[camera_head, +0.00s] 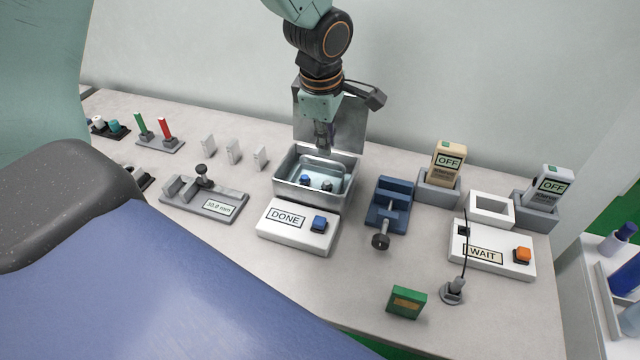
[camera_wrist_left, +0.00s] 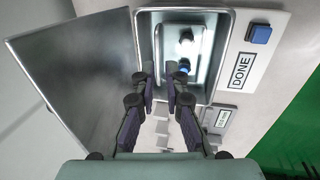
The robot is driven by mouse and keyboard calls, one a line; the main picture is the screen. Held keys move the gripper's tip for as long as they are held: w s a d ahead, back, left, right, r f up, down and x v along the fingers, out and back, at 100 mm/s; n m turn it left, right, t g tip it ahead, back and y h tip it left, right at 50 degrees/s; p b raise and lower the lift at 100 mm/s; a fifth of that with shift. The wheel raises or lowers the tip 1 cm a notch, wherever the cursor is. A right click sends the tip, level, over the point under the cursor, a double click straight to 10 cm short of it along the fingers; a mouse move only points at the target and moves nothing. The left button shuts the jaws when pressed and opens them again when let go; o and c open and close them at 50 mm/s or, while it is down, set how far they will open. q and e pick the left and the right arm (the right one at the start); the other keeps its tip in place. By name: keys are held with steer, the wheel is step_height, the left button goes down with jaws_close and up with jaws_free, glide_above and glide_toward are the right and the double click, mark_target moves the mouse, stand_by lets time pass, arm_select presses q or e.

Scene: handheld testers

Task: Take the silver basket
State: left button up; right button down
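The silver basket (camera_head: 322,170) sits inside the open metal basin (camera_head: 313,194) of a white unit with a DONE display. It holds small blue and dark-capped items. In the left wrist view the basket (camera_wrist_left: 201,58) lies in the basin, with a blue and a whitish item in it. My left gripper (camera_head: 323,148) points down at the back of the basin, in front of the raised lid. In the left wrist view its two fingers (camera_wrist_left: 161,82) are apart, with nothing clearly between them, near the basket's edge. Contact cannot be told. My right gripper is not in view.
The raised metal lid (camera_head: 352,118) stands behind the basin. A blue vise (camera_head: 390,203) is close on its right, and a grey gauge fixture (camera_head: 205,200) on its left. OFF testers (camera_head: 448,164) and a WAIT unit (camera_head: 490,250) stand further right.

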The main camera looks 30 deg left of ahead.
mark_target(325, 160)
arm_select(q)
steer(key=x, duration=0.2)
steer(key=a+b+x, duration=0.1)
steer(key=x, duration=0.2)
steer(key=shift+w+f, duration=0.1)
steer(key=shift+f, duration=0.35)
steer(key=shift+d, duration=0.25)
steer(key=shift+a+f, duration=0.1)
steer(key=shift+a, duration=0.1)
jaws_close()
steer(key=shift+d, duration=0.15)
steer(key=shift+w, duration=0.1)
